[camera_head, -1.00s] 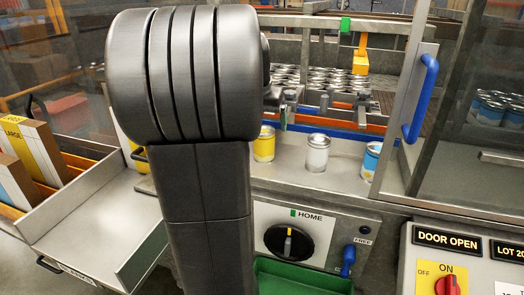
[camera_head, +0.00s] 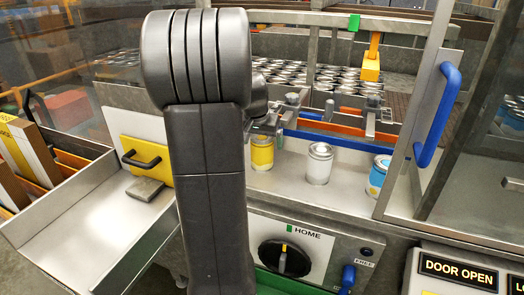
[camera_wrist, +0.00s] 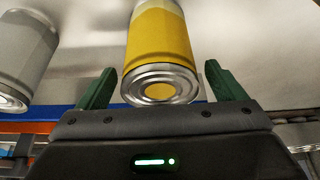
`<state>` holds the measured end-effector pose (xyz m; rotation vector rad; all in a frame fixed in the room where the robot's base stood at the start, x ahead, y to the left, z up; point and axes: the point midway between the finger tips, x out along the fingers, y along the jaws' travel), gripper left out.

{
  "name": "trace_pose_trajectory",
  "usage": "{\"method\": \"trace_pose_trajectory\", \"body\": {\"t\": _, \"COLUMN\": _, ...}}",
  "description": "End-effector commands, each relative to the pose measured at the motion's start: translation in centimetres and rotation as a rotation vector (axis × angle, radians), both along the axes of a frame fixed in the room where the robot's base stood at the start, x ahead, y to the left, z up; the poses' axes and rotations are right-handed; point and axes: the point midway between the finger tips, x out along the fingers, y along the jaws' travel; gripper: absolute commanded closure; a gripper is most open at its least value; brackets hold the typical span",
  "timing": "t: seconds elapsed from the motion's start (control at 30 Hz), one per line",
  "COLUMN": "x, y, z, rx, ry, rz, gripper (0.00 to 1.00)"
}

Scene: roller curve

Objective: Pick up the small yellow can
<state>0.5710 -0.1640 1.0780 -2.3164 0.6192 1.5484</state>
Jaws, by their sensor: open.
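The small yellow can (camera_head: 262,154) stands upright on the metal ledge, just right of my arm in the head view. My gripper (camera_wrist: 160,72) is open, with one green finger on each side of the can's rimmed end and gaps showing on both sides. In the head view my gripper (camera_head: 268,124) is at the can's top, partly hidden by my arm.
A white can (camera_head: 319,163) stands right of the yellow one; it also shows in the wrist view (camera_wrist: 22,60). A blue-and-white can (camera_head: 378,176) stands farther right. A blue rail runs behind them. A door with a blue handle (camera_head: 437,115) stands at right.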

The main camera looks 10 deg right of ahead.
Motion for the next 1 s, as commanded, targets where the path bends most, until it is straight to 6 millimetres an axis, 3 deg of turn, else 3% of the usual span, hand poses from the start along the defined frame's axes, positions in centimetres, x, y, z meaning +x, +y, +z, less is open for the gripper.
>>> {"method": "trace_pose_trajectory", "body": {"t": 0.13, "x": 0.6, "y": -0.3, "z": -1.7, "rx": 0.001, "ry": 0.002, "rz": 0.0, "gripper": 0.1}}
{"method": "trace_pose_trajectory", "body": {"t": 0.4, "x": 0.7, "y": -0.4, "z": -2.0, "rx": 0.0, "ry": 0.0, "rz": 0.0, "gripper": 0.1}}
{"method": "trace_pose_trajectory", "body": {"t": 0.43, "x": 0.7, "y": -0.4, "z": -2.0, "rx": 0.0, "ry": 0.0, "rz": 0.0, "gripper": 0.12}}
{"method": "trace_pose_trajectory", "body": {"t": 0.7, "x": 0.7, "y": -0.4, "z": -2.0, "rx": 0.001, "ry": 0.0, "rz": 0.0, "gripper": 0.62}}
{"method": "trace_pose_trajectory", "body": {"t": 1.0, "x": 0.8, "y": -0.4, "z": -1.3, "rx": 0.0, "ry": -0.004, "rz": 0.001, "gripper": 0.62}}
